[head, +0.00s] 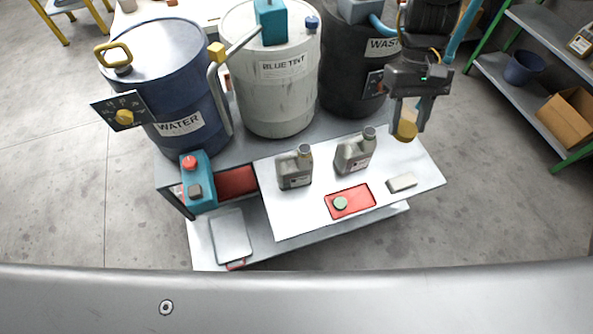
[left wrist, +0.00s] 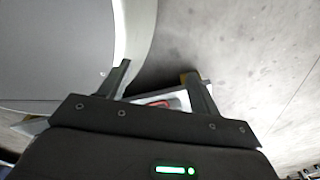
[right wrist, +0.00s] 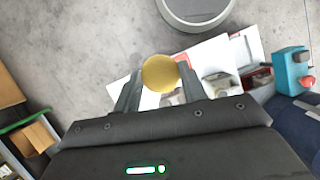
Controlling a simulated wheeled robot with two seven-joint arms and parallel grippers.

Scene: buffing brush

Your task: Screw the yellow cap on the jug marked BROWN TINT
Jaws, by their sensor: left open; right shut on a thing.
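The yellow cap (head: 405,131) is held between the fingers of my right gripper (head: 408,118), above the right back corner of the white table; it also shows in the right wrist view (right wrist: 160,73). Two grey jugs stand upright on the table, a left jug (head: 294,172) and a right jug (head: 354,155). Their labels are too small to read, so I cannot tell which is BROWN TINT. The cap is apart from both jugs, to the right of the right jug. My left gripper (left wrist: 157,74) is open and empty in the left wrist view and out of the head view.
A green cap (head: 340,203) lies on a red tray (head: 362,199) beside a pale block (head: 402,182). Behind stand the blue WATER drum (head: 165,65), a white BLUE TINT drum (head: 270,95) and a black waste drum (head: 345,90). A teal box (head: 198,178) stands left of the table.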

